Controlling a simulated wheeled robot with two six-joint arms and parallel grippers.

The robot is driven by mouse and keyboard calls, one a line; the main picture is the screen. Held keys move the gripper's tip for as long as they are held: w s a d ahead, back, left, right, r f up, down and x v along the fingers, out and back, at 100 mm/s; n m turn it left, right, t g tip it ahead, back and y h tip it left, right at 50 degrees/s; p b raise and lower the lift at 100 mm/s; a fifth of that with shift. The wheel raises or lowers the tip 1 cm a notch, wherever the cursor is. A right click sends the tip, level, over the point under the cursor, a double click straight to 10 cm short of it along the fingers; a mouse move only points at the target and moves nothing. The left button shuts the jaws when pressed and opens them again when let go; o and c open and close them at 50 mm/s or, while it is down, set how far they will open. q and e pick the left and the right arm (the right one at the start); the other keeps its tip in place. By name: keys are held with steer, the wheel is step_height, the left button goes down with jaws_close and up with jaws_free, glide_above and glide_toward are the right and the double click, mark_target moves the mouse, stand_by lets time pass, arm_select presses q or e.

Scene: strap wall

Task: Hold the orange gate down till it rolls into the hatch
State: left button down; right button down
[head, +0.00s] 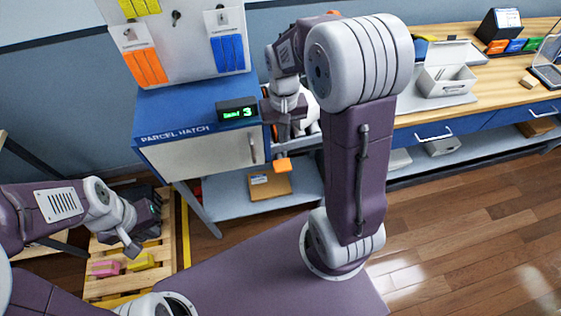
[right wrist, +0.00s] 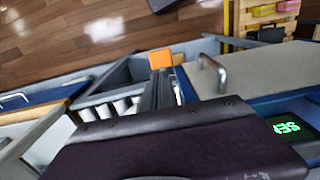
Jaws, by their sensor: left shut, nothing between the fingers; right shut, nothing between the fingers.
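The orange gate (head: 283,165) is a small orange plate at the front right of the parcel hatch's blue cabinet (head: 190,110). It also shows in the right wrist view (right wrist: 160,58), just beyond dark narrow parts. My right gripper (head: 284,136) points down just above and behind the gate, shut and empty. I cannot tell whether it touches the gate. The hatch's pale door (head: 205,155) with its upright handle is closed. No parcel is clearly visible by the gate; my right arm hides part of that area. My left gripper (head: 133,250) is shut and empty at the lower left, above a pallet.
A small display (head: 237,111) with green text and a 3 stands on the cabinet. A wooden pallet (head: 100,287) holds a dark box, a pink block (head: 105,268) and a yellow block (head: 141,262). A cardboard box (head: 270,185) lies on the lower shelf. The right floor is clear.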

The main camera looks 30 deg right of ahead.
steer(key=b, duration=0.1)
glide_toward(283, 166)
step_height(283, 166, down, 7)
steer(key=shift+r, duration=0.1)
stand_by(0.4)
